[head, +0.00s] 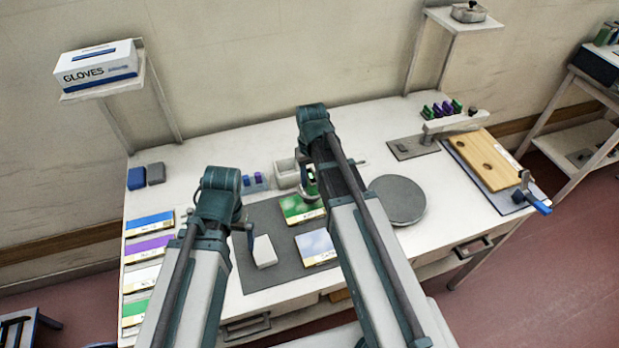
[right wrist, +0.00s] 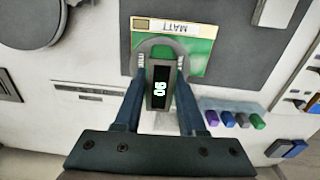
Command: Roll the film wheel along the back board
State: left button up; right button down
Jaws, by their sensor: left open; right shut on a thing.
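My right gripper (right wrist: 161,72) is shut on a small device with a grey rounded rim and a black face with lit digits, which I take for the film wheel (right wrist: 160,96). It is over the edge of the green back board (right wrist: 203,52), labelled MATT; I cannot tell if they touch. In the head view the green board (head: 298,209) lies on the dark mat (head: 262,215), partly hidden by my right arm, behind a pale blue board (head: 316,246). My left gripper (head: 249,232) is open near a white block (head: 264,251), apparently not holding it.
A round grey plate (head: 398,200) lies right of my right arm. A white bin (head: 286,174) and small coloured blocks (head: 254,183) stand behind the mat. Colour cards (head: 148,247) line the left edge. A wooden board (head: 486,160) lies at the right. A shelf holds a glove box (head: 97,66).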

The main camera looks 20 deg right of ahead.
jog(key=shift+w+d, duration=0.1)
jog(key=shift+d, duration=0.75)
jog(key=shift+d, duration=0.1)
jog(key=shift+d, duration=0.8)
notch_tip(320, 180, up, 7)
jog(key=p, duration=0.7)
dwell(0.3)
